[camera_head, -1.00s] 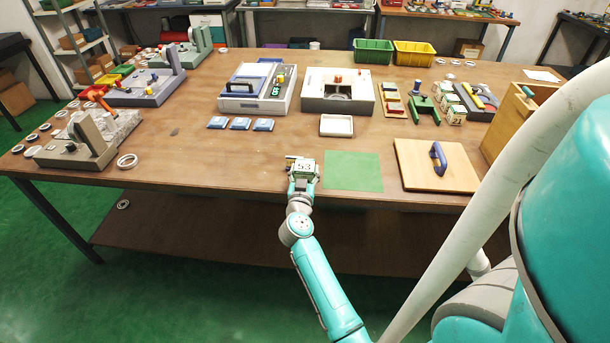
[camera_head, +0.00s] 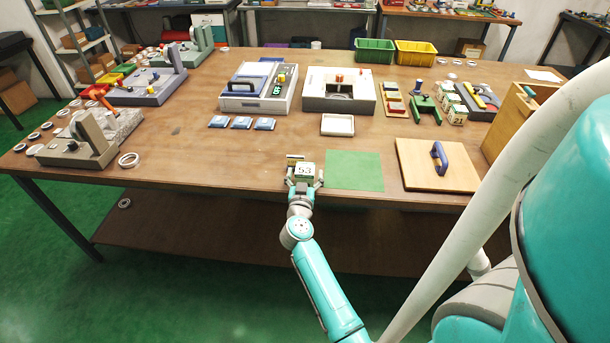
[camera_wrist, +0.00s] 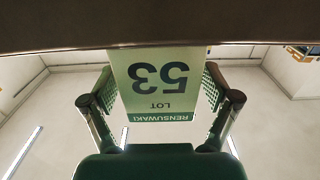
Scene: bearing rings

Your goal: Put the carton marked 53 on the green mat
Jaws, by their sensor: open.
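The carton marked 53 (camera_head: 305,170) is a small white and green box at the front edge of the table, just left of the green mat (camera_head: 354,170). It is not on the mat. My gripper (camera_head: 304,184) is open at the carton, with a finger on each side. In the wrist view the carton (camera_wrist: 158,80) shows its 53 label upside down between my two fingers (camera_wrist: 160,100). Whether the fingers touch its sides is hard to tell. The carton's underside is hidden.
A wooden board with a blue handle (camera_head: 438,165) lies right of the mat. A small yellowish item (camera_head: 294,158) is just behind the carton. The mat is bare.

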